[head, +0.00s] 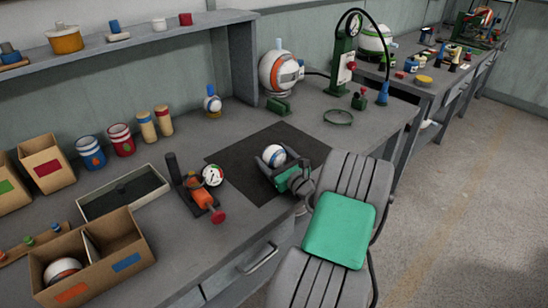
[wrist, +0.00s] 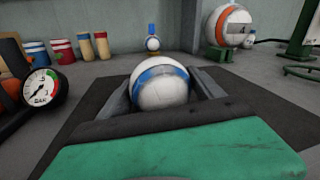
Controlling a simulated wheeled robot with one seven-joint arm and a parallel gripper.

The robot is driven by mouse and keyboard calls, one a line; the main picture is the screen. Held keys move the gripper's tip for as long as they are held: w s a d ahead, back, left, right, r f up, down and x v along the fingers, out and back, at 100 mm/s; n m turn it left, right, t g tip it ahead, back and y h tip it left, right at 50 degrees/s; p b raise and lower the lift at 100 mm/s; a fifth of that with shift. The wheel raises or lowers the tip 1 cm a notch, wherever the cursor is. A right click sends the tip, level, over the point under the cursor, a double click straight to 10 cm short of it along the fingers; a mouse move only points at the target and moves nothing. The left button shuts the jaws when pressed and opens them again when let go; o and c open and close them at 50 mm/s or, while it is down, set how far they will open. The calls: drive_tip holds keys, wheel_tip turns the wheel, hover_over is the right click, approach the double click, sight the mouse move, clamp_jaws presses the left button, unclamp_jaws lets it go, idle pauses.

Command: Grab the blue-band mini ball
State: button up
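The blue-band mini ball (head: 274,155), white with a blue stripe, is at the dark mat on the bench. It also shows large in the middle of the wrist view (wrist: 160,84). My gripper (head: 281,169) reaches in low over the mat, its green-topped palm on the near side of the ball. In the wrist view its grey fingers (wrist: 164,92) lie one on each side of the ball. They are very close to it, but I cannot tell whether both touch. The underside of the ball is hidden by the gripper.
A pressure gauge (head: 212,175) with an orange-and-black pump stands left of the mat. A large orange-banded ball (head: 278,72) sits on a green stand (head: 278,106) behind. A small ball with a blue top (head: 212,103) stands at the back. The mat (head: 240,150) is otherwise clear.

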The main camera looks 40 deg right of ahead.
drive_tip(key=c, duration=0.9)
